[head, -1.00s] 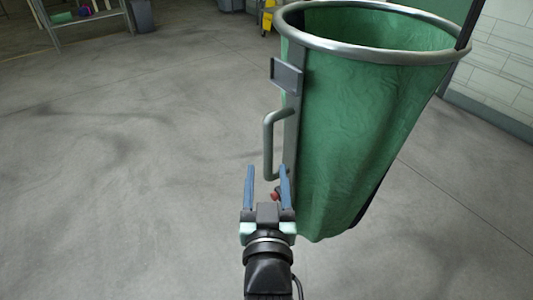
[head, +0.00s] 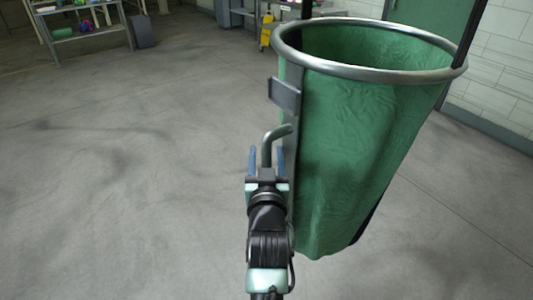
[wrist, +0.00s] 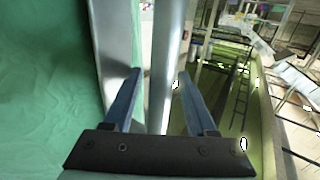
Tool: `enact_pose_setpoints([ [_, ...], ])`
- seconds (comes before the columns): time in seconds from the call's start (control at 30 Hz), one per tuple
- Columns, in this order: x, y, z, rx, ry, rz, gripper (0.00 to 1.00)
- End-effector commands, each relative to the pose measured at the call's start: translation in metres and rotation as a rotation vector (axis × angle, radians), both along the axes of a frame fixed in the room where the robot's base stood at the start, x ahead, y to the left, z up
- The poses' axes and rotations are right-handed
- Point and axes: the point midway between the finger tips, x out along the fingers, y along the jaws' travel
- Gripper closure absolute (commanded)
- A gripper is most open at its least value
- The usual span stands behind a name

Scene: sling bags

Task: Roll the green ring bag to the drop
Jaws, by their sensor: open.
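The green ring bag (head: 370,150) stands upright at the right in the head view, hanging from a round metal ring. A grey upright with a small plate runs down its left side and carries a bent metal handle (head: 267,150). My gripper (head: 266,158) is at this handle, open, with its blue fingers either side of it. In the wrist view the handle bar (wrist: 165,65) passes between the two open fingers of my gripper (wrist: 158,95), not clamped. The green cloth (wrist: 45,100) fills the left of that view. The handle's lower part is hidden behind my gripper in the head view.
A metal shelf (head: 85,35) with small items stands at the far left back. A yellow object (head: 267,30) stands behind the bag. A white block wall and green door (head: 440,14) are at the right. The grey floor at left is clear.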

Motion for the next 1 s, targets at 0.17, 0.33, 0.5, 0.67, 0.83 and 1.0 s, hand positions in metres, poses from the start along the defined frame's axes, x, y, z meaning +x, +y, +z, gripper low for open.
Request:
enact_pose_setpoints([
  [0.17,0.0044,0.0002,-0.0001,0.000,0.000,0.000,0.43],
  [0.33,0.0042,0.0002,0.0000,0.000,0.000,0.000,0.43],
  [0.5,0.0041,0.0001,0.0000,0.000,0.000,0.000,0.68],
  [0.67,0.0040,0.0001,0.0000,0.000,0.000,0.000,0.97],
  [0.83,0.0040,0.0001,0.0000,0.000,0.000,0.000,1.00],
  [1.0,0.0040,0.0001,0.0000,0.000,0.000,0.000,1.00],
])
